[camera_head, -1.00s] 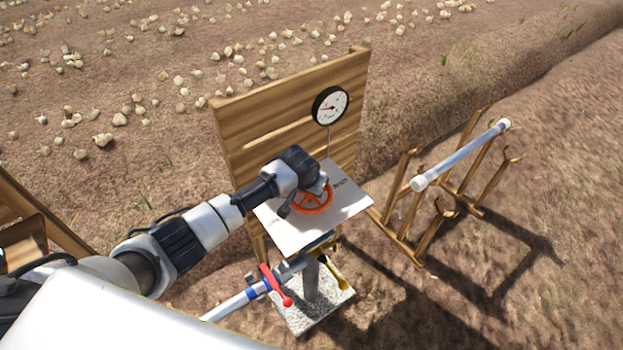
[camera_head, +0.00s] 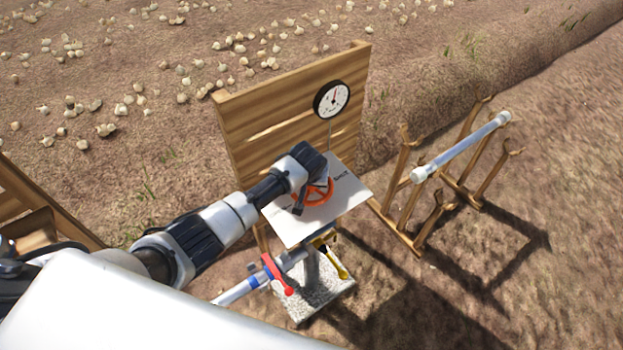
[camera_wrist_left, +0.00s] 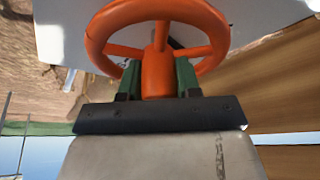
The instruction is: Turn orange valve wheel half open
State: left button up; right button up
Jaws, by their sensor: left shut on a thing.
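The orange valve wheel (camera_head: 321,194) lies on a white plate (camera_head: 343,203) in front of a wooden board. In the left wrist view the wheel (camera_wrist_left: 106,22) fills the upper middle, and the white plate (camera_wrist_left: 283,12) shows behind it. In the head view my left gripper (camera_head: 310,193) partly covers the wheel. A round dial gauge (camera_head: 332,99) stands above the plate, its needle pointing roughly upward. My right gripper is not in view.
Below the plate are a pipe with a red lever (camera_head: 277,275), a yellow lever (camera_head: 336,262) and a concrete block (camera_head: 318,290). A wooden rack (camera_head: 403,190) holding a pale pipe (camera_head: 462,147) stands to the right. The wooden board (camera_head: 265,120) is close behind the wheel.

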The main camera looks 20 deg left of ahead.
pick_arm(q)
jog(key=o, duration=0.7)
jog(key=shift+c, duration=0.2)
jog(key=v, duration=1)
jog(key=shift+r+b, duration=0.3)
jog(key=shift+r, duration=0.05)
jog(key=shift+s, duration=0.15)
